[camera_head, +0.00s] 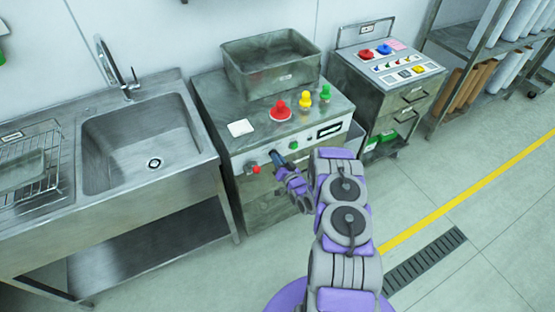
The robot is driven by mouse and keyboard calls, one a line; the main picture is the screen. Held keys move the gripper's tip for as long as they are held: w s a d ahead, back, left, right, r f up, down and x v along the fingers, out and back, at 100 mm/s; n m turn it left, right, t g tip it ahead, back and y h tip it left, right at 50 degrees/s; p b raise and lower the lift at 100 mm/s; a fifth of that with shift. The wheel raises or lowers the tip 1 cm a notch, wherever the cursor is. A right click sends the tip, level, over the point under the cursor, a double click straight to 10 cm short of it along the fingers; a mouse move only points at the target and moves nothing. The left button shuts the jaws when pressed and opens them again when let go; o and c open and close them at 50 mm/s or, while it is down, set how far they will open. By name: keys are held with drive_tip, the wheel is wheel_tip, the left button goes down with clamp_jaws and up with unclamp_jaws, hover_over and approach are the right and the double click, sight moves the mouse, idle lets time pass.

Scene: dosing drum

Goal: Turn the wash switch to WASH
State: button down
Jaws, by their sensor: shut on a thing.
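The grey steel machine (240,112) stands in the middle, with a light control panel on its front. A red button (256,170) and a green button (293,145) sit on this panel. My gripper (278,158) is at the panel between these two buttons, its dark fingers touching or very near the front. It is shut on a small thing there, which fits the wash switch. The fingers hide the switch, so its setting and the WASH label cannot be read.
A deep steel bin (270,72) and red, yellow and green knobbed pieces (280,108) stand on the machine top, with a white card (240,128). A sink (150,135) is at left, a drawer cabinet (385,100) at right. The right floor is clear.

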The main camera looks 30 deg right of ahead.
drive_tip(key=shift+s+f, duration=0.1)
drive_tip(key=shift+f, duration=0.15)
drive_tip(key=c, duration=1.2)
unclamp_jaws()
drive_tip(key=shift+d+r, duration=0.1)
drive_tip(key=shift+o, duration=0.2)
drive_tip(key=s+p, duration=0.1)
drive_tip(key=s, duration=1.6)
drive_tip(key=shift+d+p, duration=0.3)
drive_tip(key=shift+p, duration=0.1)
